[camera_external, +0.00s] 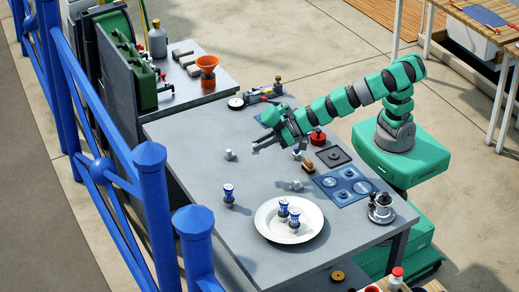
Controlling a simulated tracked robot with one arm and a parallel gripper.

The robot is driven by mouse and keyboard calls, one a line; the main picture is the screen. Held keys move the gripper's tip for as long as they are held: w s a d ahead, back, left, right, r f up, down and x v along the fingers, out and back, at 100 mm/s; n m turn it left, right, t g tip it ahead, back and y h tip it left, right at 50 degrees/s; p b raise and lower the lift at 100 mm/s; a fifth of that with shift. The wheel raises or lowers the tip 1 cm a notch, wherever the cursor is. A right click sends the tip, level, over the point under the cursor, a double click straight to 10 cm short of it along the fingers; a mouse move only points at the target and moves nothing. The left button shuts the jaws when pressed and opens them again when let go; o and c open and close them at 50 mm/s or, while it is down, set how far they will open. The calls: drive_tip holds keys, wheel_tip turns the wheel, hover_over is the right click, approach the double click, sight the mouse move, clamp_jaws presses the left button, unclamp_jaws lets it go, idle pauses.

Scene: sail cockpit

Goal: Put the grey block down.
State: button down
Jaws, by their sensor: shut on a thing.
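My gripper (256,146) is low over the far middle of the grey table (190,180), with its fingers pointing left in the external view. It is shut on the grey block, which is small and hard to make out between the fingers. I cannot tell whether the block touches the table top. A small light grey piece (230,154) lies on the table just left of the fingertips, apart from them. A similar piece (296,184) lies nearer the table's middle.
A white plate (265,226) holds blue-and-white pieces; another piece (228,195) stands left of it. A blue panel (328,182), dark square plate (333,157), red knob (318,138) and metal winch (381,208) line the right side. The table's left part is mostly clear.

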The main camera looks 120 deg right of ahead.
drive_tip(key=shift+a, duration=0.15)
drive_tip(key=shift+r, duration=2.65)
drive_tip(key=s+a+m+g+h, duration=0.1)
drive_tip(key=s+m+g+h, duration=0.35)
drive_tip(key=s, duration=0.65)
drive_tip(key=s+a+m+g+h, duration=0.25)
drive_tip(key=s+m, duration=0.25)
drive_tip(key=s, duration=0.5)
drive_tip(key=shift+h, duration=0.5)
drive_tip(key=f, duration=0.7)
drive_tip(key=d+f, duration=0.1)
drive_tip(key=f, duration=0.2)
drive_tip(key=shift+s+f, duration=0.2)
drive_tip(key=shift+f, duration=0.2)
drive_tip(key=w, duration=0.5)
drive_tip(key=w+f, duration=0.1)
drive_tip(key=w, duration=0.4)
drive_tip(key=w+a, duration=0.1)
drive_tip(key=w, duration=0.4)
drive_tip(key=shift+w+f, duration=0.3)
drive_tip(key=shift+w, duration=0.05)
drive_tip(key=shift+f, duration=1.75)
